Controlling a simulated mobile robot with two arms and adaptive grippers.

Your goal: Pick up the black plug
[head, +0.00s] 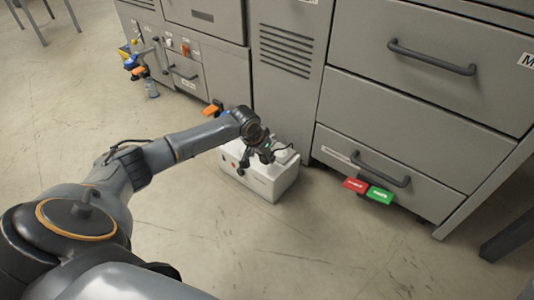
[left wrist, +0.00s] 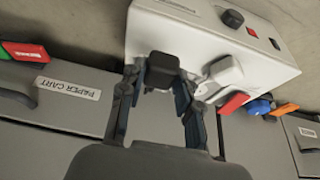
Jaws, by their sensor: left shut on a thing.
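The black plug (left wrist: 162,66) is a dark block at the near edge of a white box in the left wrist view. My left gripper (left wrist: 160,84) has its two fingers on either side of the plug and is shut on it. In the head view my left gripper (head: 265,152) is over the top of the white box (head: 263,184), and its arm hides part of the box. I cannot make out the plug in the head view. My right gripper is not in view.
The white box stands on the floor against a grey cabinet (head: 385,127). A white connector (left wrist: 226,72) is beside the plug. Open floor lies in front.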

